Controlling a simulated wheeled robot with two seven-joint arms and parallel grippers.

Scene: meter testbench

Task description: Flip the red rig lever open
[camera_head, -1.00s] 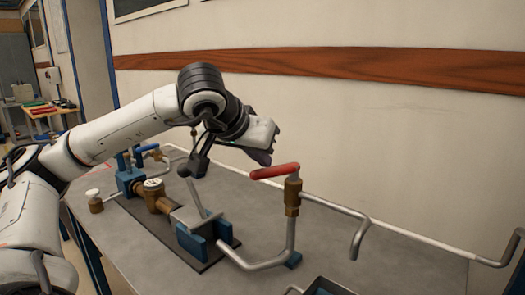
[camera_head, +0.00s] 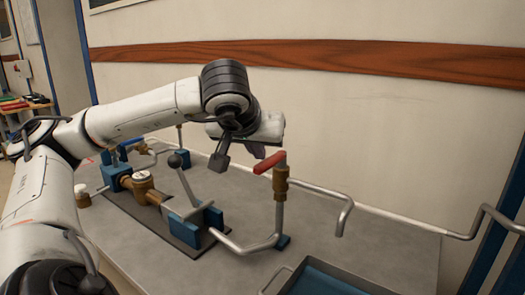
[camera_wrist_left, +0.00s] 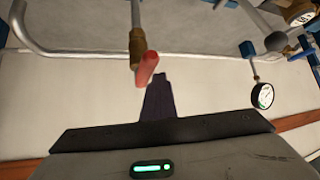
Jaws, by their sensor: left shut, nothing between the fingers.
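The red lever (camera_head: 269,162) sits on top of a brass valve (camera_head: 280,182) on an upright grey pipe. It points left from the valve. My left gripper (camera_head: 257,151) is shut and empty, just above and behind the lever's free end in the head view. In the left wrist view the shut dark fingers (camera_wrist_left: 159,95) point at the red lever (camera_wrist_left: 147,68), with the lever's end close to their tips. I cannot tell whether they touch. My right gripper is not in view.
A meter rig with a brass meter (camera_head: 143,181), blue clamps and a ball-topped lever (camera_head: 183,172) stands left of the valve. A bent grey pipe (camera_head: 325,194) runs right. A tray (camera_head: 285,281) is at the front. The wall is behind. Bare table (camera_head: 385,245) lies right.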

